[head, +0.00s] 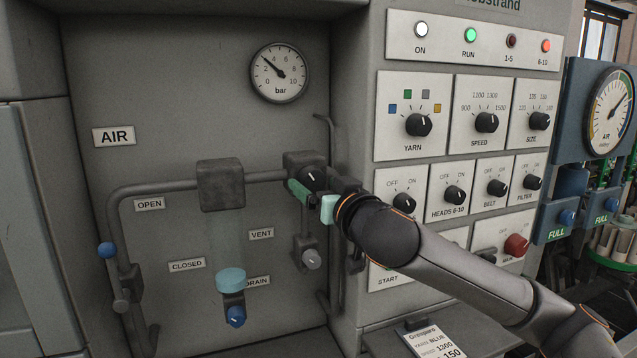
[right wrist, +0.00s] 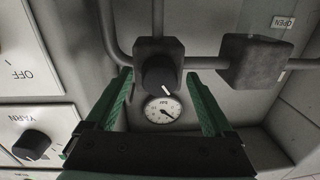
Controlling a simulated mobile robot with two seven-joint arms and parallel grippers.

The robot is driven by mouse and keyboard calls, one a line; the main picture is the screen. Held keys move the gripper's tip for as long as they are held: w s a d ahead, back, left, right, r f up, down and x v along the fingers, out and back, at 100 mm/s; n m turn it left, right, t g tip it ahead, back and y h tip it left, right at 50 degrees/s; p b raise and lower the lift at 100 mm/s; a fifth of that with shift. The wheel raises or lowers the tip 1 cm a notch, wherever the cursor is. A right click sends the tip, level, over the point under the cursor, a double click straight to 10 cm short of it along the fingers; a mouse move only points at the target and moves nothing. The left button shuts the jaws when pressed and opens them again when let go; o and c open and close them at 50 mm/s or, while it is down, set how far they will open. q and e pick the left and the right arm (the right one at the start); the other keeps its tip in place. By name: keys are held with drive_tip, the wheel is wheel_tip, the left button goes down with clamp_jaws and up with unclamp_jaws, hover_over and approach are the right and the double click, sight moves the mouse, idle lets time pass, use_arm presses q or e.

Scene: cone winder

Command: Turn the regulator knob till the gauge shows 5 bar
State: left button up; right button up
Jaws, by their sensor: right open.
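The regulator knob (head: 312,178) is black with a white pointer line, on a dark block in the air piping. In the right wrist view the knob (right wrist: 159,74) sits between the green fingers of my right gripper (right wrist: 159,78), with a gap on each side. In the head view my right gripper (head: 314,196) is at the knob, coming from the lower right, and partly hides the block. It is open. The round white bar gauge (head: 279,73) is above the knob; its needle points up-left, between 2 and 4. My left gripper is not in view.
Grey pipes run left from the regulator through a square block (head: 221,185) to a blue-knobbed lever (head: 106,250). A vent knob (head: 311,259) is just below the regulator. A teal bowl (head: 231,281) is over a blue drain knob (head: 236,316). The switch panel (head: 447,100) stands right.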

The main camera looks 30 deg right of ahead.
drive_tip(key=shift+c, duration=0.2)
drive_tip(key=c, duration=1.3)
drive_tip(key=shift+c, duration=0.2)
